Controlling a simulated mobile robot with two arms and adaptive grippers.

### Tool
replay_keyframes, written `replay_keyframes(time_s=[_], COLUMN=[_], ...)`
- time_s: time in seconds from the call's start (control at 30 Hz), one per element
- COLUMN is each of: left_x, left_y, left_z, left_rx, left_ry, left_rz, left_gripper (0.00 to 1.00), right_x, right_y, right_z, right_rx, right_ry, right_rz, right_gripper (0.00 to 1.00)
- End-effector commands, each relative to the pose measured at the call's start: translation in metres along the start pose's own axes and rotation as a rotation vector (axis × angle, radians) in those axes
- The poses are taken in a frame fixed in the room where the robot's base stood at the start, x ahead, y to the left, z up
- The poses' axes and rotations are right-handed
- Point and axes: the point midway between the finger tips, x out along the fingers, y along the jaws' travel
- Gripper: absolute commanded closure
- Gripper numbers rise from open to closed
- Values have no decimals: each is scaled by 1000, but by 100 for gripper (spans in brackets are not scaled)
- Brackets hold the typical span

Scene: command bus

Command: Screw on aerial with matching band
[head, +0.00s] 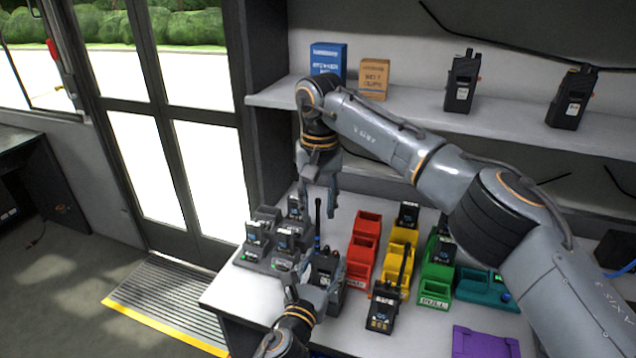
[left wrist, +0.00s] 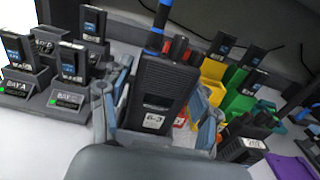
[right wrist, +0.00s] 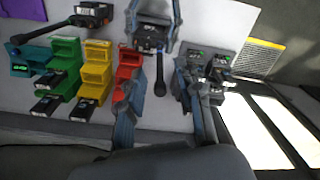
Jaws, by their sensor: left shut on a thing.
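My left gripper (head: 322,292) is shut on a black radio (head: 326,266), held upright above the worktop; it fills the middle of the left wrist view (left wrist: 158,88). A black aerial (head: 317,222) with a blue band near its lower end stands at the radio's top. The band shows in the left wrist view (left wrist: 155,40); whether the aerial is fully seated cannot be told. My right gripper (head: 333,200) is open and empty above and beside the aerial. In the right wrist view the aerial (right wrist: 160,76) points between its spread fingers (right wrist: 160,108), apart from both.
A charger with several bays (head: 262,262) stands left. Red (head: 364,240), yellow (head: 398,255), green (head: 437,280) and teal (head: 480,290) bins stand right. Another radio with aerial (head: 382,310) stands in front of them. A purple mat (head: 485,342) lies front right. A shelf (head: 420,107) runs behind.

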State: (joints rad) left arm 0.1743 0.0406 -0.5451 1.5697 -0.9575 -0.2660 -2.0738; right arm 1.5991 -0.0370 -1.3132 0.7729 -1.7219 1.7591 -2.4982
Motion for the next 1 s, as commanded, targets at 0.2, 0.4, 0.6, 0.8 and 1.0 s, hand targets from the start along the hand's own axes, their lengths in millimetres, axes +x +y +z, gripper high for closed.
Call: replay_keyframes(time_s=[0.2,0.4,0.6,0.8,1.0], left_x=[-1,-1,-1,-1,-1], left_y=[-1,-1,-1,0,0], left_z=[-4,-4,-4,-4,-3], left_rx=[0,0,0,0,0], left_ry=[7,7,6,6,6], left_rz=[-1,-1,0,0,0], left_gripper=[100,100,100,100,100], right_x=[24,28,28,28,28], right_y=[0,0,0,0,0], right_z=[0,0,0,0,0], right_rx=[0,0,0,0,12], right_ry=[-1,1,1,1,1], right_rz=[0,0,0,0,0], right_gripper=[65,65,67,100,100])
